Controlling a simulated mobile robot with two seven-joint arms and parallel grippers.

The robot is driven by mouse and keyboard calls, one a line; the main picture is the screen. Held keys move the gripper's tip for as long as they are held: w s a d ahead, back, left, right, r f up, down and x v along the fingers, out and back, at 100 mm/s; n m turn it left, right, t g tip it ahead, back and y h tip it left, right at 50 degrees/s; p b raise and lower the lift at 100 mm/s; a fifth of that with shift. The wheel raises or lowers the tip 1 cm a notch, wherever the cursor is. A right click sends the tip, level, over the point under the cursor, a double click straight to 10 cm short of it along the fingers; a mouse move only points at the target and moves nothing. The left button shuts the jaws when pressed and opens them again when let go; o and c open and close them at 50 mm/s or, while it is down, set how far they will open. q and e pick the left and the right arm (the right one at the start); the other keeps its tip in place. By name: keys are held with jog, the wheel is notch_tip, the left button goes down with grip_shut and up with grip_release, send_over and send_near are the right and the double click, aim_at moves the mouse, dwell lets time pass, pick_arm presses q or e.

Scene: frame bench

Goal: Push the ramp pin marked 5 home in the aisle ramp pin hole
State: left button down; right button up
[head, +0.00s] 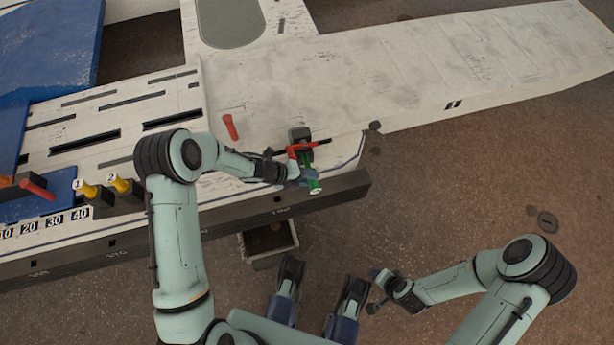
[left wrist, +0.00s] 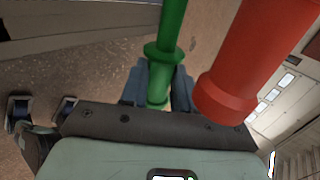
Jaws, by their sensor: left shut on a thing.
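A green pin (head: 313,184) with a pale end stands out at the bench's front edge, beside a dark block (head: 299,134). No number is readable on it. My left gripper (head: 304,174) is shut on this pin; in the left wrist view the green shaft and its collar (left wrist: 158,53) sit between the fingers (left wrist: 158,85). A red bar (head: 310,146) crosses by the block, and a large red cylinder (left wrist: 228,75) is close to the right of the pin. The pin hole cannot be made out. My right gripper (head: 376,291) is away from the bench, its jaw state unclear.
Another red pin (head: 230,127) is on the white bench top. Yellow pins marked 1 (head: 90,189) and 2 (head: 119,183) sit in dark blocks at the left. A long white ramp (head: 430,70) extends right. A grey box (head: 268,240) is below the bench edge. Floor at right is mostly clear.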

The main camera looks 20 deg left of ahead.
pick_arm(q)
jog(key=shift+w+a, duration=0.4)
jog(key=shift+w, duration=0.25)
pick_arm(e)
jog(key=shift+r, duration=0.15)
pick_arm(q)
jog(key=c, duration=0.8)
grip_release()
jog(key=shift+o, duration=0.2)
jog(key=shift+a+r, duration=0.1)
jog(key=p+v, duration=0.3)
jog(key=v, duration=1)
jog(key=shift+s+p, duration=0.15)
jog(key=shift+p, duration=0.25)
pick_arm(e)
jog(key=s+a+r+g, duration=0.1)
jog(key=s+a+r, duration=0.2)
jog(key=s+r, duration=0.1)
jog(key=shift+s+g+y, duration=0.4)
jog(key=shift+s, duration=0.45)
